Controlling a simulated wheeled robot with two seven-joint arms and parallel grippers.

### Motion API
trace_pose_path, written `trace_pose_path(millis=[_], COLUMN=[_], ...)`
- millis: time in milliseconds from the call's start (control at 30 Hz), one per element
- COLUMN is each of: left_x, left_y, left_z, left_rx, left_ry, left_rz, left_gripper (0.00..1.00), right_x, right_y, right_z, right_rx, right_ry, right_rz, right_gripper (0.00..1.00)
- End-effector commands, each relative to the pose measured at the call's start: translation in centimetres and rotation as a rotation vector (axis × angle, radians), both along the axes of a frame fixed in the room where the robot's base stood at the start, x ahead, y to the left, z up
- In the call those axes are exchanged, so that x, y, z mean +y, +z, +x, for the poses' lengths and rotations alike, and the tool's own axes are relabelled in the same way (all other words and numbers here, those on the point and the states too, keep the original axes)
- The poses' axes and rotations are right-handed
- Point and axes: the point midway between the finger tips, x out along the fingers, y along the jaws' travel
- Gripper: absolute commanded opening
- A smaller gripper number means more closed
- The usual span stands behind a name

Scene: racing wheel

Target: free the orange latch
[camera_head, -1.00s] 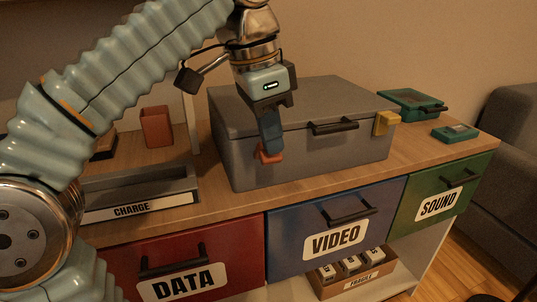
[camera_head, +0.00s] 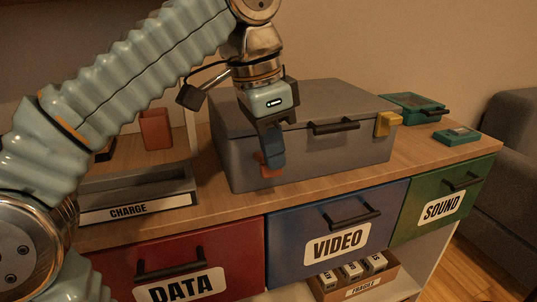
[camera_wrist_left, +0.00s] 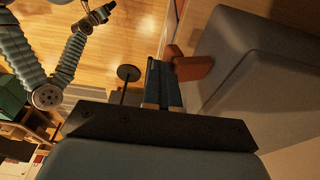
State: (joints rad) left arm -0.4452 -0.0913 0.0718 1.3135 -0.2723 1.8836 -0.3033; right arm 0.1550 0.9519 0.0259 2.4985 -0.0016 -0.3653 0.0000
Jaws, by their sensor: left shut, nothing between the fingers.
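The grey case (camera_head: 345,155) stands on the cabinet top with its lid down. The orange latch (camera_head: 267,172) is on the left part of its front, partly hidden by my left fingers. In the left wrist view the latch (camera_wrist_left: 192,68) juts out from the case front beside the fingers. My left gripper (camera_head: 273,162) points down in front of the case, shut and empty, at the latch. In the left wrist view its fingers (camera_wrist_left: 163,84) look very close to the latch; contact is unclear. My right gripper (camera_wrist_left: 99,14) shows small in the wrist view, its jaws unclear.
A yellow latch (camera_head: 388,122) and a dark handle (camera_head: 335,126) are on the case. The CHARGE tray (camera_head: 140,193) stands left, teal boxes (camera_head: 415,105) right. Drawers with handles, DATA (camera_head: 215,255), VIDEO (camera_head: 300,240) and SOUND (camera_head: 405,215), lie below the cabinet top.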

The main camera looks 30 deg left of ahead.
Motion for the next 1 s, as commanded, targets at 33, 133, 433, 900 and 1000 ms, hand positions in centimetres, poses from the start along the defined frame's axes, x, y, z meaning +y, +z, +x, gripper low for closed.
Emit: trace_pose_path(millis=[33, 133, 433, 900, 1000], left_x=[0.2, 0.1, -0.4, -1.4, -1.6], left_y=[0.0, 0.1, 2.4, 6.6, 7.5], left_z=[0.1, 0.1, -0.3, -1.2, -1.4], left_rx=[-0.003, -0.004, -0.004, -0.002, -0.002], left_ry=[0.005, 0.005, 0.0, -0.003, -0.002], left_rz=[0.002, 0.001, 0.0, -0.001, -0.001], left_gripper=[0.0, 0.0, 0.0, 0.0, 0.0], right_x=[0.0, -0.4, -0.5, 0.3, 0.3], right_y=[0.0, 0.1, 2.4, 6.6, 7.5], right_z=[0.0, 0.2, 0.2, -0.1, -0.1], right_rx=[-0.001, -0.003, -0.003, 0.002, 0.001], right_ry=[0.0, -0.007, -0.008, 0.007, 0.008], right_rz=[-0.001, -0.005, -0.008, 0.005, 0.006], right_gripper=[0.43, 0.43, 0.43, 0.43, 0.43])
